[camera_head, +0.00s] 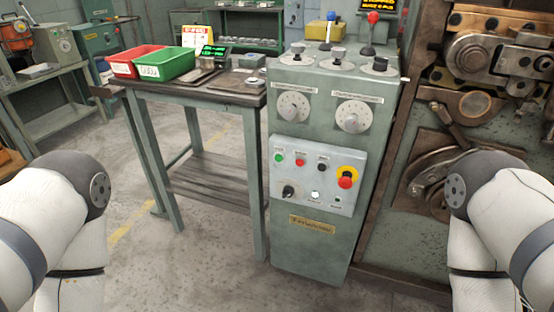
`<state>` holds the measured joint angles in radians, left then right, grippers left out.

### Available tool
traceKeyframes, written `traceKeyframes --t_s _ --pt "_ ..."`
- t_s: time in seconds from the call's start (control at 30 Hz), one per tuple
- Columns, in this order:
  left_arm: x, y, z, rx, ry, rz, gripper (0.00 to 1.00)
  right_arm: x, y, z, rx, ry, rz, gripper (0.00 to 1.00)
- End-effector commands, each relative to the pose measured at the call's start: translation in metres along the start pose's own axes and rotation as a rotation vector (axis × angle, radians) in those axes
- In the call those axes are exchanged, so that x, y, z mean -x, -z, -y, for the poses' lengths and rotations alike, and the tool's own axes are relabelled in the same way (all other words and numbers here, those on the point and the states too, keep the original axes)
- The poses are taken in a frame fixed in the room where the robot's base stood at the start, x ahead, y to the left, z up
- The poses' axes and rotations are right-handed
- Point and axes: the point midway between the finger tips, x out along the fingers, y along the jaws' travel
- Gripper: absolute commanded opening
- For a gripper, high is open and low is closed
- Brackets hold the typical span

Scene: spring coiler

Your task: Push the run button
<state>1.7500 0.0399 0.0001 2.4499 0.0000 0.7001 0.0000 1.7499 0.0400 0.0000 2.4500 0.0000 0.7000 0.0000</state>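A grey-green control pedestal (310,245) stands upright in the middle. Its front carries a light grey panel (317,203) with several small controls. A green button (279,158) sits at the panel's upper left, with a small label above it too small to read. A red button (300,162) and a black button (322,164) are to its right. A red mushroom button (347,178) on a yellow ring is at the panel's right. My two arms reach in from the left and right edges, apart from the pedestal. Neither gripper is in view.
A worktable (171,92) left of the pedestal holds a red bin (124,66) and a green bin (150,71). Two dials and several top knobs are on the pedestal. A large machine (482,110) stands at right. Floor before the pedestal is clear.

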Motion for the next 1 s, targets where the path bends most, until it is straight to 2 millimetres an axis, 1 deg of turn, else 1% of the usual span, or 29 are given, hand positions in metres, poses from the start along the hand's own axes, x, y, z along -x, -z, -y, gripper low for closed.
traceKeyframes --t_s 0.2,0.23,0.27,0.3,0.4,1.0 --pt "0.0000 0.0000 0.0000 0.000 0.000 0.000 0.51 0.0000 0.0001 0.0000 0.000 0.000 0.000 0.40" --pt "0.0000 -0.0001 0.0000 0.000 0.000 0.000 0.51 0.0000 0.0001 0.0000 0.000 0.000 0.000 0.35" --pt "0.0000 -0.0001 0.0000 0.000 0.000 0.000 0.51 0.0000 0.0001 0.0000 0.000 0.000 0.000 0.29" --pt "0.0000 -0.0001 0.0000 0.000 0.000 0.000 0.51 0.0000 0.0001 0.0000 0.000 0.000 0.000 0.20" --pt "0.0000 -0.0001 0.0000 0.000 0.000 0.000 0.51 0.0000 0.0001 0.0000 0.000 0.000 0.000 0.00" --pt "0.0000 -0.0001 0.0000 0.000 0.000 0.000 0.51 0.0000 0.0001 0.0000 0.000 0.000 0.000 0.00"
